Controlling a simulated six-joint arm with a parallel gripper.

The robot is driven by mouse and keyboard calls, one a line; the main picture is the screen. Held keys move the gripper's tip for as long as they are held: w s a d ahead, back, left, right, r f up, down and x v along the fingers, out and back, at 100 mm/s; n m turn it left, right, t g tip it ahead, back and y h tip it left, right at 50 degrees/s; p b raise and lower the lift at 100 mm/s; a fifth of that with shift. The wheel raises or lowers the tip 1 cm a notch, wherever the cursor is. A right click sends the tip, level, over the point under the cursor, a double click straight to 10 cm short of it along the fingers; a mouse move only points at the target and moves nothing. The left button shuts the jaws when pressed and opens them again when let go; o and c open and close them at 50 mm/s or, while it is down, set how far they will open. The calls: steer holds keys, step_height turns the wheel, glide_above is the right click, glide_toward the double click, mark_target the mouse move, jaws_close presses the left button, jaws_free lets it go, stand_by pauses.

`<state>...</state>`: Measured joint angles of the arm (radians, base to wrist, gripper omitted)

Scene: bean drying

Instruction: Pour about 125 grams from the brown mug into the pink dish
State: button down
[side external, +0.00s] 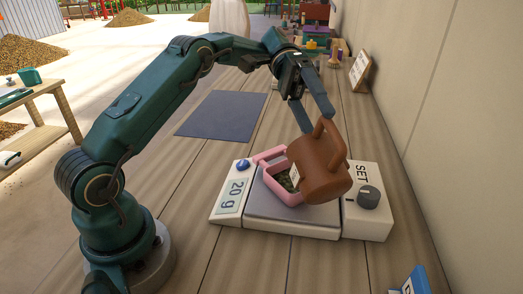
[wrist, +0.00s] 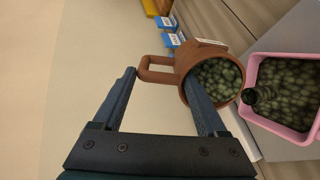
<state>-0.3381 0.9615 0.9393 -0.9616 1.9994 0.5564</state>
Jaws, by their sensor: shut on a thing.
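The brown mug (side external: 320,172) is tilted over the pink dish (side external: 268,155), its mouth toward the dish. My gripper (side external: 317,122) is shut on the mug at its handle side. In the wrist view, its fingers (wrist: 160,70) are on either side of the handle. The mug (wrist: 190,88) still holds many green beans there. The pink dish (wrist: 250,66) also holds green beans. It sits on the scale (side external: 292,219), whose display reads 20 g. The mug hides part of the dish in the side view.
The scale has a dark knob (side external: 369,196) marked SET at its right. A blue-grey mat (side external: 222,115) lies behind on the wooden table. A wall (side external: 430,110) runs along the right. A blue card (side external: 415,282) stands at the front right.

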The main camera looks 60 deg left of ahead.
steer(key=shift+w+a+f, duration=0.1)
steer(key=shift+a, duration=0.05)
steer(key=shift+h, duration=0.3)
steer(key=shift+a+f, duration=0.15)
steer(key=shift+a, duration=0.05)
steer(key=shift+w, duration=0.1)
stand_by(0.4)
steer(key=shift+w+a+f+n+t+h, duration=0.15)
steer(key=shift+a+n+t+h, duration=0.15)
steer(key=shift+n+h, duration=0.15)
steer(key=shift+a+f+h, duration=0.15)
steer(key=shift+f+h, duration=0.05)
steer(key=shift+h, duration=0.15)
stand_by(0.4)
